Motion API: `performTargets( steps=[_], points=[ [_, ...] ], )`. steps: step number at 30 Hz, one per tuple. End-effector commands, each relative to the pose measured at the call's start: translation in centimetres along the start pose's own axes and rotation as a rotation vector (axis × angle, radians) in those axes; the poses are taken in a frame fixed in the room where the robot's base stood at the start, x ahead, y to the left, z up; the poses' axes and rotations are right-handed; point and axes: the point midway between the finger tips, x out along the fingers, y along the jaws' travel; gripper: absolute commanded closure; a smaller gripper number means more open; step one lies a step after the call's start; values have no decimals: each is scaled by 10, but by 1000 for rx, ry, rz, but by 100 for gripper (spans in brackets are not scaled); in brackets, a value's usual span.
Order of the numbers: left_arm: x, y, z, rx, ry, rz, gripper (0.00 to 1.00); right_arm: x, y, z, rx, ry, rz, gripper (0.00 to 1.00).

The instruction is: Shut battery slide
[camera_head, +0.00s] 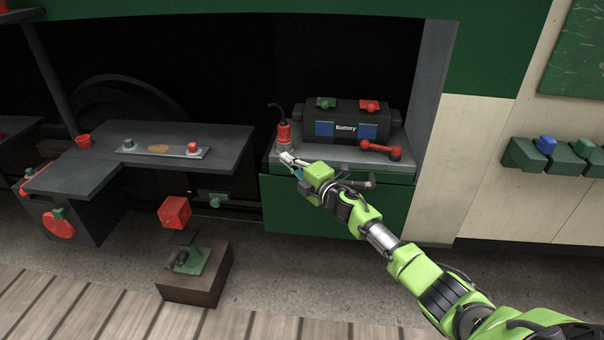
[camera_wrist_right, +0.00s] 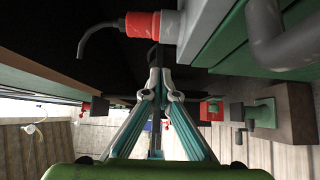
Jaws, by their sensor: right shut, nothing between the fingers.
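The battery slide (camera_head: 330,205) has a green front and a grey top and stands in the dark recess of the green tram side. A black battery (camera_head: 345,122) with blue labels and green and red terminals sits on it. A dark bar handle (camera_head: 360,181) is on its front, partly behind my right arm; it also shows in the right wrist view (camera_wrist_right: 285,45). My right gripper (camera_head: 286,158) is shut and empty at the slide's left front corner, close to the red-topped can (camera_head: 284,135). In the wrist view its fingertips (camera_wrist_right: 158,75) meet. My left gripper is out of view.
A red tool (camera_head: 382,149) lies on the slide's front right. A dark table (camera_head: 100,150) with a small plate stands to the left.

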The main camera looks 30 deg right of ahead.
Motion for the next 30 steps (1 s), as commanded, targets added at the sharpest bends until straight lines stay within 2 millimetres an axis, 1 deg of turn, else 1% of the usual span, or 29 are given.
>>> performTargets(
  steps=[1,2,3,6,12,18,25,28,30],
  points=[
    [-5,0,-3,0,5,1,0,-8,0,0,-1,1,-3,100],
    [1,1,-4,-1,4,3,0,-11,0,0,0,1,-2,100],
    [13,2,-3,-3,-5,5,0,-17,0,0,0,1,-3,100],
    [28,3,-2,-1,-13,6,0,-33,1,0,0,1,-3,100],
    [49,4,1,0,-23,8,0,-62,0,-1,1,1,-2,100],
    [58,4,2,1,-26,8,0,-76,0,0,1,0,-1,100],
    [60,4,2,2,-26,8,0,-79,-2,-2,13,-6,-2,100],
    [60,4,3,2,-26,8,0,-87,-15,-9,86,-48,-16,100],
    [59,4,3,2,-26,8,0,-99,-33,-16,185,-109,-41,100]
  ],
)
